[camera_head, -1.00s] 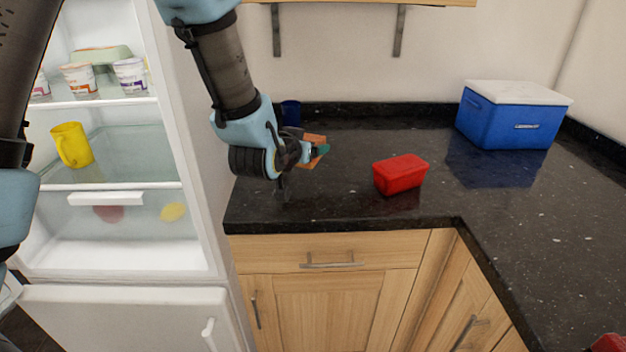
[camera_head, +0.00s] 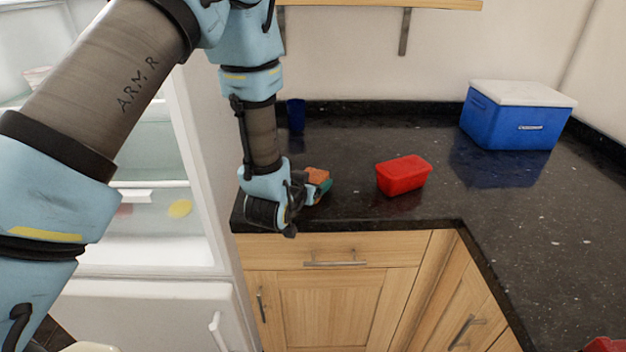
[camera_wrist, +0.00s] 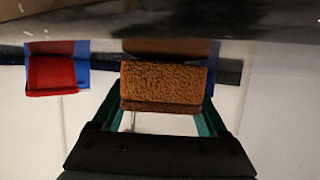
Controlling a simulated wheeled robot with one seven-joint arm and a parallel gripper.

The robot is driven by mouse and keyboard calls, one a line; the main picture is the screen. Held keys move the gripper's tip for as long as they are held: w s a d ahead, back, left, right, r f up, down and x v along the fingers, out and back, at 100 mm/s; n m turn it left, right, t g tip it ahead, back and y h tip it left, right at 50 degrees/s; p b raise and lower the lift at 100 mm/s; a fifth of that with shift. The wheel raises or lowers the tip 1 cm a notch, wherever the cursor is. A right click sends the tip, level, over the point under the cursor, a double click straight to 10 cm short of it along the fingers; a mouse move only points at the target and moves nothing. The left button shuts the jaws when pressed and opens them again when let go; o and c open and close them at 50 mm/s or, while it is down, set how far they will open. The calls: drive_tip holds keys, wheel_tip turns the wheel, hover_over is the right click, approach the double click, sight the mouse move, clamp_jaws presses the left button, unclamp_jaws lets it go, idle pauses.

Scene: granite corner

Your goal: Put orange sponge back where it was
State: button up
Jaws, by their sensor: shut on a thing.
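The orange sponge (camera_head: 317,176) is in my gripper (camera_head: 318,187), low at the left end of the black counter in the head view. In the wrist view the sponge (camera_wrist: 162,84) sits between the two green fingers of my gripper (camera_wrist: 163,105), which is shut on it. Its orange face fills the middle of that view, close to the dark counter surface (camera_wrist: 270,22). I cannot tell whether the sponge touches the counter. My wrist hides part of the counter's left end.
A red lidded box (camera_head: 403,175) stands on the counter right of my gripper. A blue cup (camera_head: 295,115) stands behind it. A blue cooler with a white lid (camera_head: 515,115) is at the back right. The open fridge (camera_head: 150,235) is at the left. The counter between red box and cooler is clear.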

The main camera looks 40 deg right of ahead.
drive_tip(key=shift+f, duration=0.2)
drive_tip(key=o, duration=1.2)
drive_tip(key=shift+r, duration=0.1)
